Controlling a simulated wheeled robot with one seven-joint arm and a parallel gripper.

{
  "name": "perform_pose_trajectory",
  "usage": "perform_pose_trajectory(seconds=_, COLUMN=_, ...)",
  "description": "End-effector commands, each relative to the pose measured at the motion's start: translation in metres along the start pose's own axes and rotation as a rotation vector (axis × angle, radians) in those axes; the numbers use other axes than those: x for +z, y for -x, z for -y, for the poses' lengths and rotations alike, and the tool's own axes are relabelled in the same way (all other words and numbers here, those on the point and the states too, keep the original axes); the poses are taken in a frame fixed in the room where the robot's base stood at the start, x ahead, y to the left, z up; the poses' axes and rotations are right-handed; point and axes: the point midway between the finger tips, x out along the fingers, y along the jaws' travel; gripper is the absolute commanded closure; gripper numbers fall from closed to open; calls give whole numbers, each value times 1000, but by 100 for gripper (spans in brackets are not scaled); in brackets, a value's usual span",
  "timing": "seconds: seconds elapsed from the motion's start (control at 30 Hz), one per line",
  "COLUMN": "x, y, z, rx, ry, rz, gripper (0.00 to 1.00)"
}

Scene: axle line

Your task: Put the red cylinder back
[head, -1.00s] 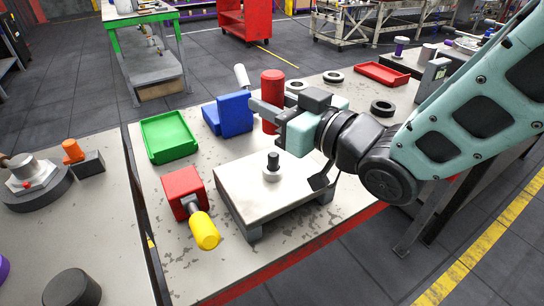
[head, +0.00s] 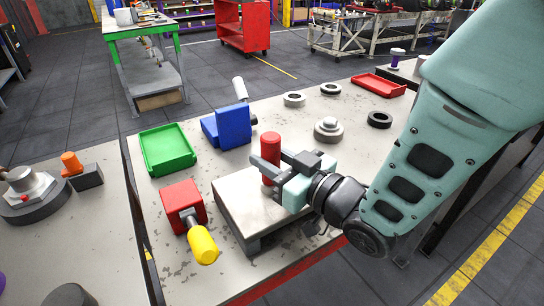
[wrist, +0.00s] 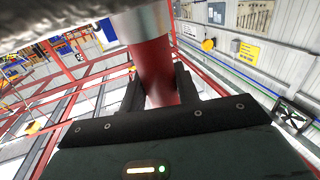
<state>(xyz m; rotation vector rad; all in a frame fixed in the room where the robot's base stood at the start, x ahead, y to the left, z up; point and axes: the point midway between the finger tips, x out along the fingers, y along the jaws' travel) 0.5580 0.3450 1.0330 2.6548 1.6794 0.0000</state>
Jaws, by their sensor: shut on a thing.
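The red cylinder (head: 271,150) stands upright over the raised light-grey plate (head: 240,200), in my gripper (head: 267,168). My gripper is shut on it from the right, with its fingers on both sides. In the wrist view the red cylinder (wrist: 153,70) is between the dark fingers (wrist: 158,92). A silver collar (wrist: 142,20) shows at its end near the plate; I cannot tell whether the two touch. The dark peg seen earlier on the plate is hidden behind the cylinder and gripper.
A red block with a yellow-ended handle (head: 183,203) stands left of the plate. A blue block (head: 232,126), a green tray (head: 166,150), grey rings (head: 294,99), a stepped grey disc (head: 328,130), a black ring (head: 379,119) and a red tray (head: 378,85) lie behind.

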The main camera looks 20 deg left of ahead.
Motion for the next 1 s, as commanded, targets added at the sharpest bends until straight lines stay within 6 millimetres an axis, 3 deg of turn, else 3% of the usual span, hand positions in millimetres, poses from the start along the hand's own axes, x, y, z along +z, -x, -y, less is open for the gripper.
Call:
perform_pose_trajectory(seconds=0.07, x=2, y=0, z=0, rx=0, ry=0, rz=-3, gripper=100)
perform_pose_trajectory(seconds=0.1, x=2, y=0, z=0, rx=0, ry=0, rz=0, gripper=60)
perform_pose_trajectory(seconds=0.17, x=2, y=0, z=0, rx=0, ry=0, rz=0, gripper=47)
perform_pose_trajectory(seconds=0.73, x=2, y=0, z=1, rx=-2, ry=2, rz=2, gripper=47)
perform_pose_trajectory(seconds=1.0, x=5, y=50, z=2, rx=3, ry=-2, rz=-1, gripper=47)
